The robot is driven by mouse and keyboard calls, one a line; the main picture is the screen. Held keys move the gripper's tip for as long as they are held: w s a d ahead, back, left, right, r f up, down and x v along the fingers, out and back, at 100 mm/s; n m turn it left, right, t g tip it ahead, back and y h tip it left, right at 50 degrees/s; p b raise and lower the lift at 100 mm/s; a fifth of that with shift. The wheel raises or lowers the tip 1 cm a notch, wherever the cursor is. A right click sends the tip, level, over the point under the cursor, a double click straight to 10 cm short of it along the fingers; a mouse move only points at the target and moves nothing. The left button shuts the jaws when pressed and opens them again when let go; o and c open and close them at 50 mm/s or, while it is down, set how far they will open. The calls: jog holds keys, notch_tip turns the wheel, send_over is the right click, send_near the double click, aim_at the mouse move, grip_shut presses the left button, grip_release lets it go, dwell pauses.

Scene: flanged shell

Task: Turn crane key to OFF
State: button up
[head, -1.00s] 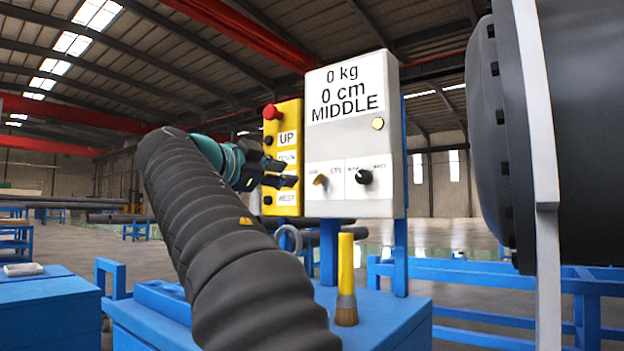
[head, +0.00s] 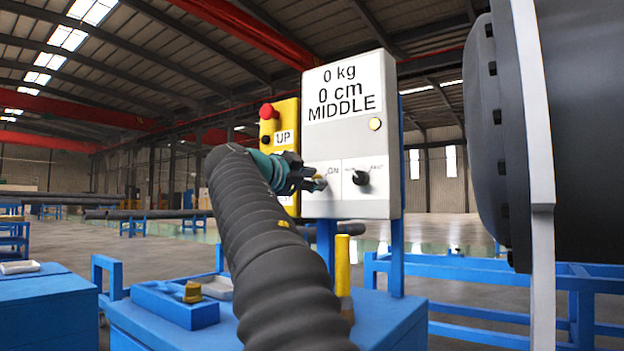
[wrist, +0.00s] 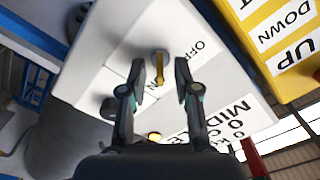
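The crane key (head: 321,184) is a small brass-coloured key on the lower left of the grey control box (head: 350,225). In the head view my gripper (head: 314,179) is at the key and partly hides it, with the label "ON" showing beside it. In the wrist view the key (wrist: 160,66) stands between the two fingertips of my gripper (wrist: 160,68), with a gap on each side. The fingers are open, and the word "OFF" shows to the right of the key.
A black knob (head: 361,178) sits right of the key. A yellow pendant (head: 283,125) with a red button hangs at the box's left. A yellow-handled brush (head: 343,265) stands on the blue cabinet below. A large dark flanged shell (head: 484,140) is at the right.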

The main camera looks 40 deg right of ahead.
grip_shut()
jog(key=shift+n, duration=0.3)
jog(key=n, duration=0.3)
jog(key=shift+w+n, duration=0.1)
jog(key=shift+n, duration=0.2)
jog(key=shift+w+a+n+p, duration=0.1)
jog(key=shift+n+p, duration=1)
jog(key=shift+n, duration=2.3)
jog(key=shift+w+n+p, duration=0.1)
jog(key=shift+n+p, duration=0.95)
jog(key=shift+n, duration=2.35)
grip_release()
